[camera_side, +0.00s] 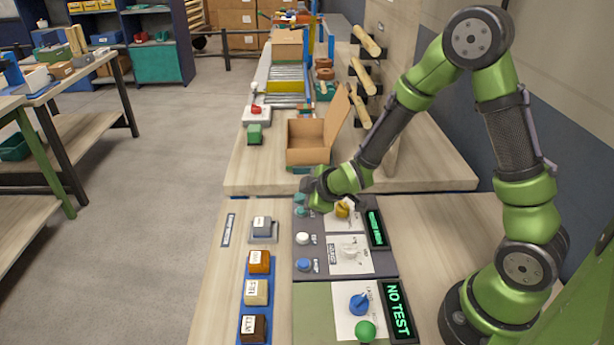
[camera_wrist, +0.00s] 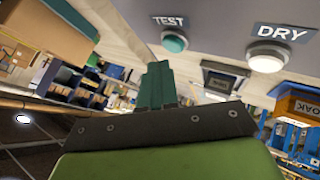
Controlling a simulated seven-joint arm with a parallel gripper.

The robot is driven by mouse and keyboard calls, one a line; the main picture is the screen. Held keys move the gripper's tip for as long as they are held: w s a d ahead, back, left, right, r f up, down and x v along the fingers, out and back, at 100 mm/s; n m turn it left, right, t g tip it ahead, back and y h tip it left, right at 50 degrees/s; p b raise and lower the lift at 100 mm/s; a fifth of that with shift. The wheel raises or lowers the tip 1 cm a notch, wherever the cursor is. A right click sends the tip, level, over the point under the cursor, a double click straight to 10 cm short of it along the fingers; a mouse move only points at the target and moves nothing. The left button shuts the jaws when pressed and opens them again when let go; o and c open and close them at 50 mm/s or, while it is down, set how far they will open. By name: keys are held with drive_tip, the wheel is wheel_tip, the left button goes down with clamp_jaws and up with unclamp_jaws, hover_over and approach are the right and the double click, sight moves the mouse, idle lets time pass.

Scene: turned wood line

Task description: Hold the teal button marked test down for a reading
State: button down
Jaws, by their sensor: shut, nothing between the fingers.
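The teal button marked TEST (camera_wrist: 174,43) sits on a grey panel in the wrist view, its label beside it. In the side view a teal button (camera_side: 300,211) shows at the far left of the dark control panel (camera_side: 318,224), partly crowded by my gripper. My gripper (camera_side: 302,198) is over that corner. In the wrist view its teal fingers (camera_wrist: 157,72) are shut together and empty, pointing toward the button, with a small gap in the picture between tips and button. Whether they touch it is not clear. The panel's display (camera_side: 376,228) shows green text too small to read.
A white button marked DRY (camera_wrist: 267,60) is beside the teal one; a blue button (camera_side: 303,264) and a yellow knob (camera_side: 343,209) are also close. A nearer display (camera_side: 399,310) reads NO TEST. An open carton (camera_side: 306,155) stands behind. Labelled blocks (camera_side: 257,292) line the left.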

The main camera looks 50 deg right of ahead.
sight(309, 221)
drive_tip(key=shift+r, duration=2.5)
drive_tip(key=shift+s+a+f+m+g, duration=0.2)
drive_tip(key=shift+s+f+m+g, duration=0.15)
drive_tip(key=shift+s+f+m, duration=0.15)
drive_tip(key=shift+s+a+f+m+g, duration=0.15)
drive_tip(key=shift+s+f+m+g, duration=0.2)
drive_tip(key=shift+s+m, duration=0.25)
drive_tip(key=s+a+r+m+y, duration=0.2)
drive_tip(key=s+r+m, duration=0.8)
drive_tip(key=s+r, duration=0.7)
drive_tip(key=shift+s+g, duration=0.3)
drive_tip(key=shift+s, duration=0.95)
